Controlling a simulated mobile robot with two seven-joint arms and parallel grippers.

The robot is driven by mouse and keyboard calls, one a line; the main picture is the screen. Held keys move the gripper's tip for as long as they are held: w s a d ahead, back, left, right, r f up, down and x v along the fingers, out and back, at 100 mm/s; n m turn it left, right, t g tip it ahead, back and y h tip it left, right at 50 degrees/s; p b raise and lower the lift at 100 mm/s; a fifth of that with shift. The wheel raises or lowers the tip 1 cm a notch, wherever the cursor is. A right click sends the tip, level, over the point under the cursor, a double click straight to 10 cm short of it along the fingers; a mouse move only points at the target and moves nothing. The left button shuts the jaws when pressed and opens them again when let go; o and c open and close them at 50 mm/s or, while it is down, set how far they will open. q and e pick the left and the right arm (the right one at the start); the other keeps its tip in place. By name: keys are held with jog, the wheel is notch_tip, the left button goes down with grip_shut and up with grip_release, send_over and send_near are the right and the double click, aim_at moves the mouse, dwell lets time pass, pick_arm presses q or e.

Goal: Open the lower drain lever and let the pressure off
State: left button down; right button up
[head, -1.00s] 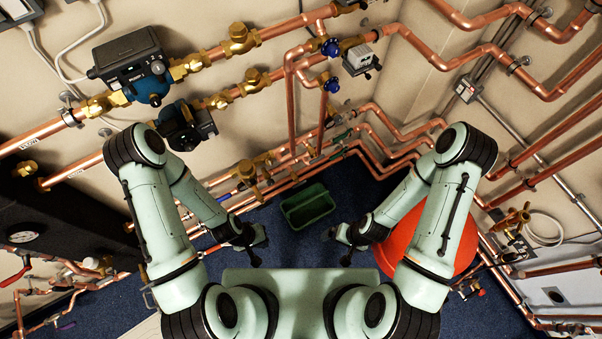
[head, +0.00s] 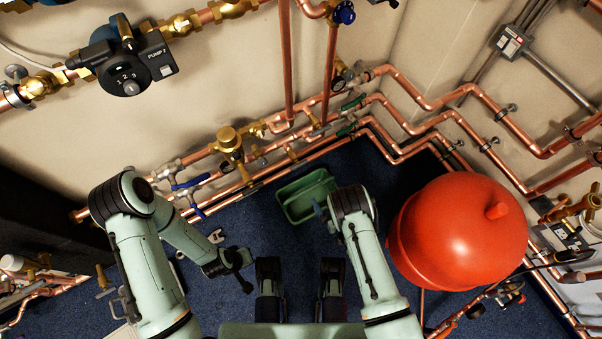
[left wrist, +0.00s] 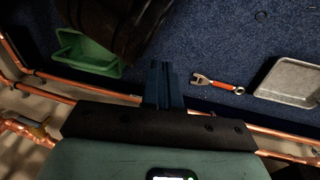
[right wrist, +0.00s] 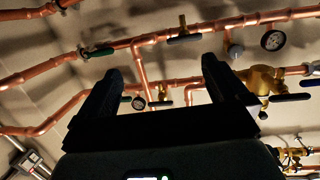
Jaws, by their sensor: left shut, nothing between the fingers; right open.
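Two blue-handled levers, an upper one (head: 190,182) and a lower one (head: 200,210), sit on valves at the left of the wall pipes in the head view. Green levers (head: 346,130) sit further right; one shows in the right wrist view (right wrist: 98,53), with a dark-handled brass valve (right wrist: 184,38). I cannot tell which is the drain lever. My right gripper (head: 319,210) is mostly hidden by its arm near the green tray (head: 280,205); in the right wrist view it (right wrist: 158,68) is open and empty, facing the pipes. My left gripper (head: 246,272) is shut and empty above the floor.
A red vessel (head: 465,235) stands on the right. A red-handled wrench (left wrist: 215,83) and a metal tray (left wrist: 290,95) lie on the blue carpet. A brass fitting (head: 228,138) stands out from the pipes. A pump (head: 125,70) hangs at upper left.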

aim_at(300, 166)
jog(key=w+a+y+b, duration=0.1)
jog(key=w+a+b, duration=0.1)
jog(key=w+a, duration=0.1)
jog(key=w+a+n+y+b, duration=0.1)
jog(key=w+a, duration=0.2)
jog(key=w, duration=0.1)
jog(key=w+a+y+b, duration=0.1)
jog(key=w+a+b, duration=0.1)
jog(key=w+a, duration=0.1)
jog(key=shift+w+a+f+n+t+b, duration=0.1)
jog(key=shift+w+a+n+t+b, duration=0.1)
jog(key=shift+w, duration=0.2)
jog(key=shift+w+a+f+n+t+b, duration=0.1)
jog(key=shift+w+n+t+b, duration=0.1)
jog(key=shift+w, duration=0.15)
jog(key=shift+w+a, duration=0.15)
jog(key=shift+w, duration=0.25)
pick_arm(q)
jog(key=s+a+f+g, duration=0.1)
jog(key=s+f+g, duration=0.2)
jog(key=s+f, duration=0.4)
jog(key=shift+s+a+f+n, duration=0.25)
jog(key=shift+a+f+n, duration=0.15)
jog(key=shift+f, duration=0.45)
pick_arm(e)
jog(key=shift+r, duration=0.1)
jog(key=c, duration=1.1)
jog(key=shift+o, duration=0.2)
